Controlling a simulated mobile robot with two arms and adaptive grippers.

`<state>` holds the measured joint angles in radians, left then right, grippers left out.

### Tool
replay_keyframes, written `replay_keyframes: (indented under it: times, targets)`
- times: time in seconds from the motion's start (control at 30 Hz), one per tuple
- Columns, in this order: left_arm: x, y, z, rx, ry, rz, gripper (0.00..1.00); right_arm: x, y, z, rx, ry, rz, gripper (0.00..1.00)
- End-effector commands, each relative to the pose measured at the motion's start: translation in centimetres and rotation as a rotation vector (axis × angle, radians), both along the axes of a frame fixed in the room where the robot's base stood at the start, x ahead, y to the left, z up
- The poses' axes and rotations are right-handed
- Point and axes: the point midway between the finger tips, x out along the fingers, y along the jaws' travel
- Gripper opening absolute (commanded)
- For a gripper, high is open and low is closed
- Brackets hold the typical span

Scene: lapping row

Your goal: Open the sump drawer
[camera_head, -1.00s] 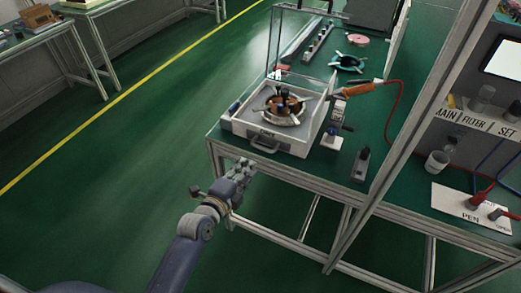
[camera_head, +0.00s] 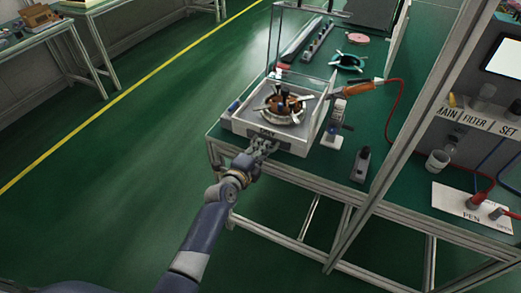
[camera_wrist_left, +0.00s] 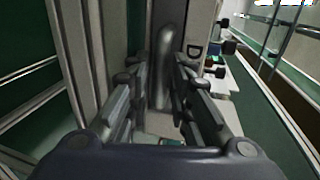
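The sump drawer (camera_head: 285,143) is in the front of the pale lapping machine (camera_head: 309,134) on the green bench. Its front looks flush with the housing, with a dark label partly hidden by my gripper. My left gripper (camera_head: 264,144) is at the drawer front in the head view. In the left wrist view, the fingers of my left gripper (camera_wrist_left: 155,82) are apart, and a rounded grey handle (camera_wrist_left: 166,50) shows between and beyond them. I cannot tell whether either finger touches it. My right gripper is not in view.
A small dark device (camera_head: 361,163) sits near the bench front. A frame post (camera_head: 410,120) rises to the right. The floor at left is free.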

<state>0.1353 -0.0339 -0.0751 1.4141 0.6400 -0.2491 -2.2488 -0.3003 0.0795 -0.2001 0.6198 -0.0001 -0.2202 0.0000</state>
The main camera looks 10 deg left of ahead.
Motion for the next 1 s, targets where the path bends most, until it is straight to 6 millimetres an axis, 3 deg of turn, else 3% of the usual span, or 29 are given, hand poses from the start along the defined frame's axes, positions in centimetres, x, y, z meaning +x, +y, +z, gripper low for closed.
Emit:
replay_keyframes:
  times: [0.2,0.3,0.57,0.67,1.0]
  targets:
    - [0.0,0.0,0.0,0.000,0.000,0.000,0.20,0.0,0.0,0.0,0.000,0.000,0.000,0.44]
    - [0.0,0.0,0.0,0.000,0.000,0.000,0.00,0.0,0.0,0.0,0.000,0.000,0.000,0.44]
    - [-0.4,0.2,0.0,0.004,0.001,0.000,0.00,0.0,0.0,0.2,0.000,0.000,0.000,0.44]
    - [-1.7,0.6,0.0,0.007,0.003,0.003,0.00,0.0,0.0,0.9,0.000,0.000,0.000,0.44]
    - [-9.5,2.4,0.1,0.007,0.008,0.000,0.00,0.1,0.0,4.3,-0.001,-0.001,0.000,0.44]
